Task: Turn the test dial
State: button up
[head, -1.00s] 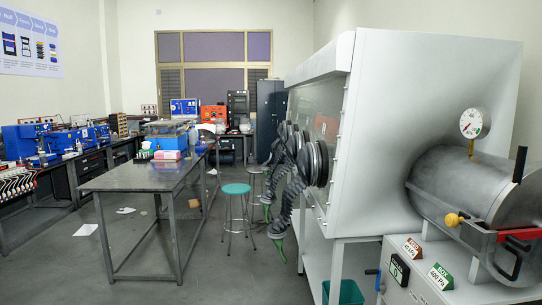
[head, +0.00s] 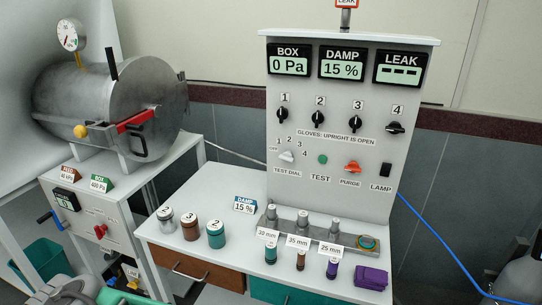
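The test dial (head: 286,156) is a small pale knob on the left of the grey control panel (head: 340,210), above the words TEST DIAL. The numbers 1 to 4 arc over it, with a small label at its left. Its exact setting is too small to tell. A green TEST button (head: 322,159) is to its right. The displays above read BOX 0 Pa (head: 290,64), DAMP 15 % (head: 341,69) and LEAK with dashes (head: 398,70). My gripper is not visible; grey and green parts that look like my arm show at the bottom left.
Black glove knobs 1 to 3 stand upright; knob 4 (head: 395,128) lies sideways. An orange PURGE knob (head: 352,168) and a black LAMP switch (head: 386,170) are nearby. Numbered jars (head: 190,227), labelled vials and a purple cloth (head: 371,277) occupy the bench below. A steel chamber (head: 105,105) stands left.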

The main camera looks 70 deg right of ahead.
aim_at(287, 156)
jog(key=z, duration=0.7)
jog(key=i, duration=0.65)
jog(key=z, duration=0.15)
